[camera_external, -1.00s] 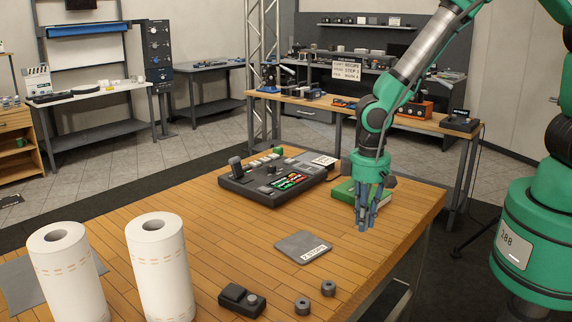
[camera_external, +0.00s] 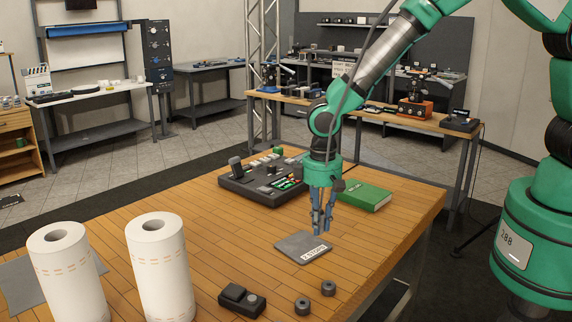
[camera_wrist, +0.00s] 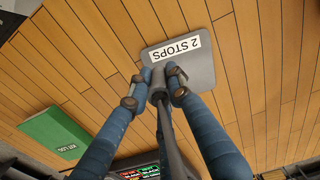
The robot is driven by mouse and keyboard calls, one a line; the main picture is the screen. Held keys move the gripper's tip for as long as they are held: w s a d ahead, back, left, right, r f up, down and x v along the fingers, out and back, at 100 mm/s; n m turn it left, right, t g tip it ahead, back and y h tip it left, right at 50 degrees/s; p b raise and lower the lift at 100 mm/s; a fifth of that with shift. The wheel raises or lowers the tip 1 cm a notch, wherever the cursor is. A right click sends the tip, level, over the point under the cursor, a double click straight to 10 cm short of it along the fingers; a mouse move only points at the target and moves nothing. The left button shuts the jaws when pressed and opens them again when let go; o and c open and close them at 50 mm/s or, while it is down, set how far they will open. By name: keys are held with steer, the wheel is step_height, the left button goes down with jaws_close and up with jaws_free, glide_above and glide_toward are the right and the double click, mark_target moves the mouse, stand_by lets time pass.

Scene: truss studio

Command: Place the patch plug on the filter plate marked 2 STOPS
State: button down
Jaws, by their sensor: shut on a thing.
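The filter plate (camera_external: 291,246) is a flat grey square with a white label reading 2 STOPS, lying on the wooden table. It also shows in the wrist view (camera_wrist: 206,72). My gripper (camera_external: 321,231) points down with its blue fingers over the plate's back right part. In the wrist view, my gripper (camera_wrist: 160,82) is shut on the patch plug (camera_wrist: 158,98), a dark slim piece largely hidden between the fingers. The plug's tip is beside the label in that view; I cannot tell whether it touches the plate.
A green book (camera_external: 366,196) lies just behind and right of my gripper. A dark control console (camera_external: 236,182) stands behind left. Two white paper rolls (camera_external: 160,270), a small black device (camera_external: 242,300) and two dark round pieces (camera_external: 302,306) are nearer the front. The table (camera_external: 215,235) left of the plate is clear.

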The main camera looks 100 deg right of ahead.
mark_target(303, 245)
steer(key=shift+w+d+f, duration=0.1)
steer(key=shift+w+d, duration=0.05)
steer(key=shift+w, duration=0.95)
steer(key=shift+w+d+f, duration=0.1)
steer(key=shift+w, duration=0.95)
steer(key=shift+f, duration=1.75)
steer(key=shift+f, duration=0.15)
steer(key=c, duration=1.6)
jaws_free()
step_height(303, 245, up, 12)
steer(key=shift+r, duration=0.15)
steer(key=shift+r, duration=0.1)
